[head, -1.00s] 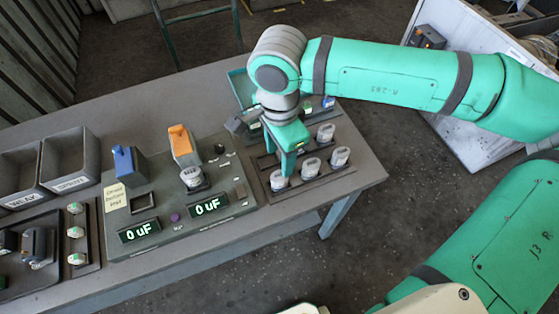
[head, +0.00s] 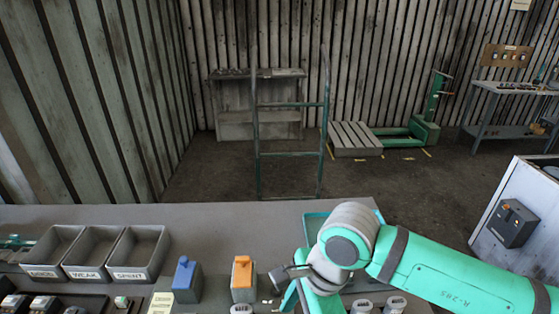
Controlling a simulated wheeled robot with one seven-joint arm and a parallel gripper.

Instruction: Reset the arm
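My green arm reaches in from the right in the head view and bends at a grey wrist joint over the right part of the grey workbench (head: 220,215).
Three labelled grey bins (head: 135,250) stand on the bench at left. A blue-topped block (head: 187,280) and an orange-topped block (head: 243,279) stand near the arm. A teal tray (head: 315,225) lies behind the wrist. A green ladder-like frame (head: 290,105) stands beyond the bench.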

